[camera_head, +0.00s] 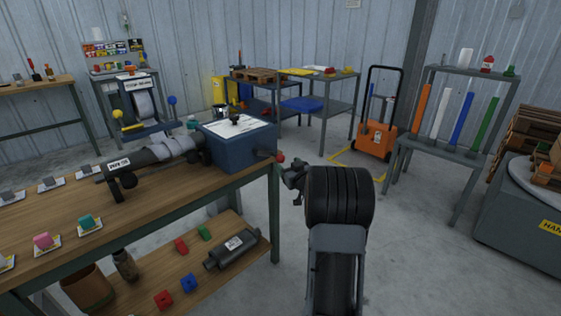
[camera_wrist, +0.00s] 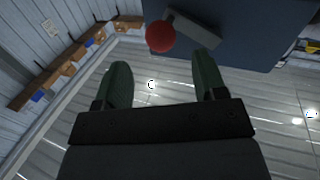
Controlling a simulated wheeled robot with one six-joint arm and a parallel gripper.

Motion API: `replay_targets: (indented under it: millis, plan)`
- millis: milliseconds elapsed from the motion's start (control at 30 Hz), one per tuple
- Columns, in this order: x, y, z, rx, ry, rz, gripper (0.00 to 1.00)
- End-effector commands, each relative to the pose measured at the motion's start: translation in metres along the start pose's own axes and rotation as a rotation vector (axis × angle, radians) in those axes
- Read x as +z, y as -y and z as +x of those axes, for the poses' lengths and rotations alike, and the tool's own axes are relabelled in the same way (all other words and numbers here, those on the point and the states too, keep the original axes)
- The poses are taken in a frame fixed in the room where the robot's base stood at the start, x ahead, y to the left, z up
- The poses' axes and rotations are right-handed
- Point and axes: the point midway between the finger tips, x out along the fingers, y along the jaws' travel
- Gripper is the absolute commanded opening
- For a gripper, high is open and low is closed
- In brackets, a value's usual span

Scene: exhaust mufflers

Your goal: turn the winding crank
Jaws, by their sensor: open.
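The winding crank has a red ball knob (camera_head: 281,158) on a short dark arm at the right side of a blue box (camera_head: 240,150), which stands on the workbench's right end. In the wrist view the red knob (camera_wrist: 160,37) sits at the top, with its grey crank arm (camera_wrist: 192,28) running right against the box. My gripper (camera_head: 291,174) is just below and right of the knob in the head view. In the wrist view its two green fingers are open, and the knob lies just beyond the gap between the fingertips (camera_wrist: 161,65). Nothing is held.
The wooden workbench (camera_head: 60,230) carries a grey muffler assembly (camera_head: 155,155) left of the box. Its lower shelf holds another muffler (camera_head: 233,247) and several coloured blocks. Right of my arm is open floor, with a rack of coloured tubes (camera_head: 450,150) and an orange cart (camera_head: 376,140) beyond.

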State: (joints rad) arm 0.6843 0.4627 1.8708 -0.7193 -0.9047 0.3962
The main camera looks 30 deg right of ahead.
Motion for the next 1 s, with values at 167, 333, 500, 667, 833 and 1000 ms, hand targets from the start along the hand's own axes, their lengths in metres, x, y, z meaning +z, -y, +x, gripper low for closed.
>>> replay_targets:
  millis: [167, 333, 500, 667, 833, 1000]
  plan:
    - [0.001, 0.001, 0.033, -0.001, -0.001, 0.001, 0.65]
    - [0.001, 0.000, 0.053, 0.000, 0.001, 0.001, 0.65]
    - [0.001, 0.001, 0.065, 0.000, 0.001, 0.001, 0.65]
    - [0.000, 0.001, 0.068, 0.001, 0.001, 0.001, 0.65]
    - [0.000, 0.000, 0.068, 0.001, 0.001, 0.001, 0.65]
    - [0.000, 0.000, 0.068, 0.001, 0.001, 0.001, 0.53]
